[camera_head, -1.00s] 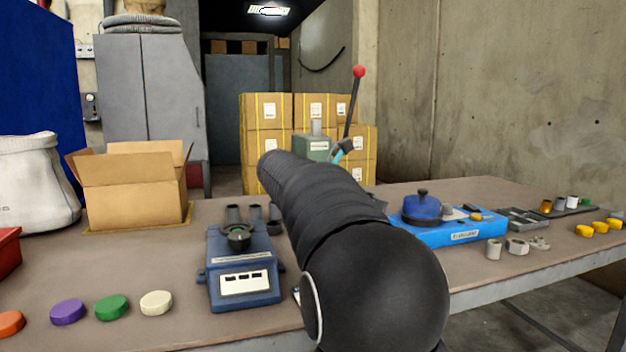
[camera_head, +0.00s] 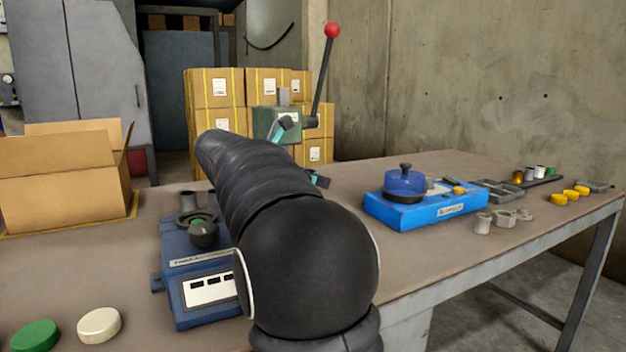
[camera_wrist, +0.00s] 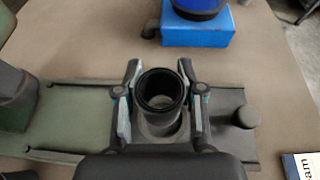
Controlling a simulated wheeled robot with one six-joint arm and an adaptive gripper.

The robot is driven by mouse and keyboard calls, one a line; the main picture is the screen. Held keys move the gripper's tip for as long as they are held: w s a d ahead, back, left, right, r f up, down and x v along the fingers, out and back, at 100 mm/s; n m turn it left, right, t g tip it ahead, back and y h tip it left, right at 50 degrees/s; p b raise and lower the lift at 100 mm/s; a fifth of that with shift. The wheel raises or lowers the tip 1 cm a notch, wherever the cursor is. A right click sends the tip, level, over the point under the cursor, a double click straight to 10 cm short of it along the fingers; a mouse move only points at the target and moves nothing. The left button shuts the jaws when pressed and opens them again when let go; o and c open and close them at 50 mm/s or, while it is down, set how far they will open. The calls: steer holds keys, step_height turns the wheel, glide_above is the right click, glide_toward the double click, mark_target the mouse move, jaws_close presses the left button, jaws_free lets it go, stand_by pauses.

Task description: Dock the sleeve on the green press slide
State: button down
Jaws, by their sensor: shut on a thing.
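The sleeve (camera_wrist: 160,103) is a dark open-topped cylinder, seen from above in the wrist view. My gripper (camera_wrist: 160,98) is shut on it, with one finger on each side. The sleeve is over the green press's long base plate (camera_wrist: 75,125), near a grey section with a round knob (camera_wrist: 246,116). I cannot tell whether the sleeve touches the slide. In the head view the green press (camera_head: 268,124) stands at the back of the table with its red-knobbed lever (camera_head: 322,75) raised. My arm hides most of the gripper and the sleeve there.
A blue unit (camera_head: 425,205) with a round blue top stands right of my arm. A dark blue device (camera_head: 190,300) stands to the left, beside an open cardboard box (camera_head: 60,185). Small grey and yellow parts lie at the right. Bare table lies between the press and blue unit.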

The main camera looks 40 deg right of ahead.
steer(key=shift+f+b, duration=1.3)
steer(key=shift+f, duration=0.15)
steer(key=shift+a+r+p, duration=0.1)
steer(key=shift+a+p, duration=0.05)
steer(key=shift+p, duration=0.9)
steer(key=shift+f, duration=0.65)
stand_by(0.5)
steer(key=c, duration=1)
jaws_free()
steer(key=shift+p+v, duration=3.55)
steer(key=shift+v, duration=1.95)
